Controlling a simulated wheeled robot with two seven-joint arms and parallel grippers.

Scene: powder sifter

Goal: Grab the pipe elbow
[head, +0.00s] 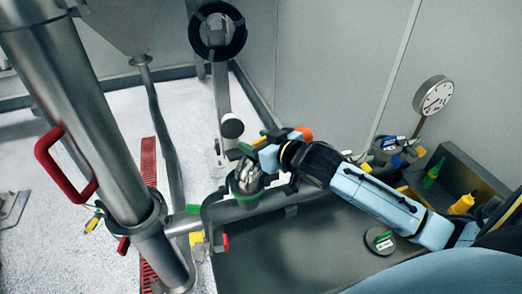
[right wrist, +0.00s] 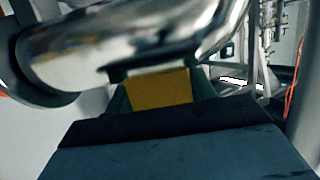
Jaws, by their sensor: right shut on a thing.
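The pipe elbow (head: 245,178) is a shiny metal bend in the middle of the head view, just above a green ring on the pipework. My right gripper (head: 256,158) is at the elbow's upper right and is shut on it. In the right wrist view the elbow (right wrist: 130,45) fills the top, a large polished curved tube with a dark rim at its left end. Yellow and green finger parts (right wrist: 160,90) show directly below the tube; the contact itself is mostly hidden. I cannot tell whether the elbow rests on the ring or is clear of it. My left gripper is not in view.
A thick metal column (head: 75,100) with a red handle (head: 62,165) stands at left. A horizontal pipe (head: 290,197) runs along the grey tray (head: 320,250). A round gauge (head: 433,96) and a bin with green and yellow bottles (head: 461,204) are at right.

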